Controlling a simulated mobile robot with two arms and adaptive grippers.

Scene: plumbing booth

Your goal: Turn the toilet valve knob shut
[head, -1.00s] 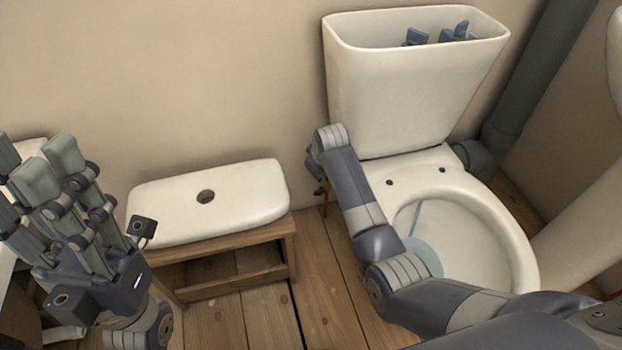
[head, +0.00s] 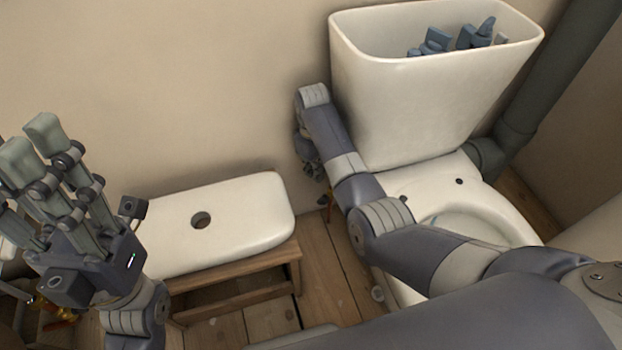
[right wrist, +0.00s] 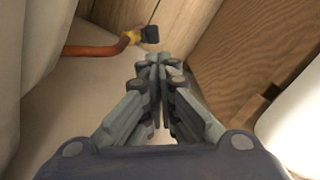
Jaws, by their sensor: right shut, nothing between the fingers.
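The valve knob (right wrist: 150,34) is a small dark handle on a yellow fitting at the end of an orange pipe, at the top of the right wrist view. My right gripper (right wrist: 156,62) is shut and empty, its tips just below the knob in that picture, with a gap seen between them. In the head view the right gripper (head: 312,168) is beside the cistern's left side, partly hidden by its wrist. A bit of orange pipe (head: 329,208) shows below it; the knob is hard to make out there. My left gripper (head: 32,145) is raised, open and empty at the left.
The toilet cistern (head: 420,100) stands open with blue-grey parts inside. Its white lid (head: 245,215) lies on a wooden stool (head: 285,262) left of the toilet. A dark pipe (head: 520,120) runs at the right. Bare floor (head: 325,265) shows between stool and toilet.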

